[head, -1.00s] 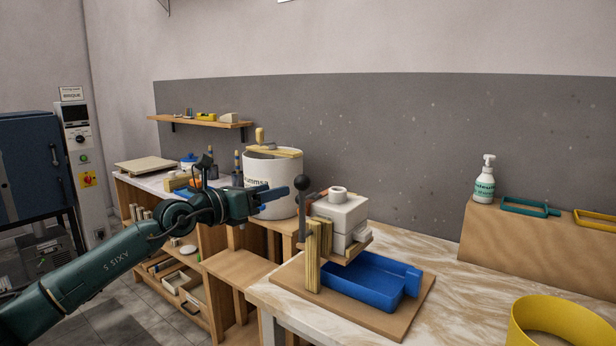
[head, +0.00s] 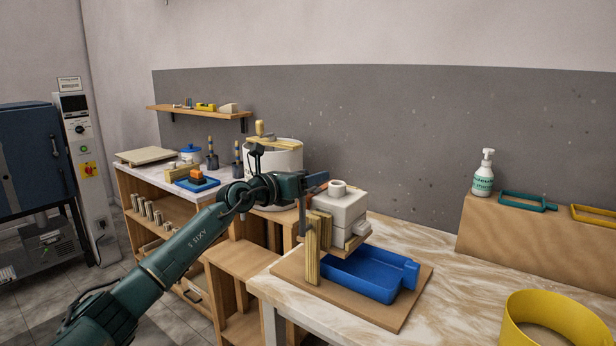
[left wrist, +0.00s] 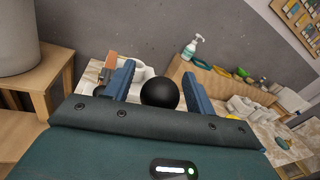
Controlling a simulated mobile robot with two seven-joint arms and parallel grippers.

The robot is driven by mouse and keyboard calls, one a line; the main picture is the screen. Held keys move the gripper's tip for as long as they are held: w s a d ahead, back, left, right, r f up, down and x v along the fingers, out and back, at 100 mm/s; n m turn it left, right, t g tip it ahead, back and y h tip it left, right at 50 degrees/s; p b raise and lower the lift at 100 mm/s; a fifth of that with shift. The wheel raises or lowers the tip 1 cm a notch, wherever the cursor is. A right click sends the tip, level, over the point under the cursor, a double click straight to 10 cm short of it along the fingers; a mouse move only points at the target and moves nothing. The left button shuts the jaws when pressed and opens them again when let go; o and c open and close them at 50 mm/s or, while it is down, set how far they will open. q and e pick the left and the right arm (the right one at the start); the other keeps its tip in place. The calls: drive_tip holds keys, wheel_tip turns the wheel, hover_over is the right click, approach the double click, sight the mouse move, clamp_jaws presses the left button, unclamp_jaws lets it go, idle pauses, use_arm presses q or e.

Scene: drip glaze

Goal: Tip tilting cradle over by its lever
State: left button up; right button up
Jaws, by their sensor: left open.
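The tilting cradle (head: 352,243) stands on a brown board at the left end of the marbled table, carried by wooden posts (head: 313,250). A white mould (head: 347,213) sits in it, and it looks roughly level. The grey lever (head: 301,217) rises beside the posts. Its black knob is hidden behind my left gripper (head: 318,183) in the head view. In the left wrist view the black knob (left wrist: 160,92) lies between the blue fingers of my left gripper (left wrist: 160,85), which is open. Contact cannot be told. My right gripper is not in view.
A blue tray (head: 370,276) lies on the board beneath the cradle. A white bucket (head: 278,157) stands behind my left gripper. A yellow ring (head: 550,323) is at the front right. The marbled table is clear between the board and the ring.

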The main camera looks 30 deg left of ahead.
use_arm(q)
drive_tip(key=shift+c, duration=0.2)
clamp_jaws()
idle(0.4)
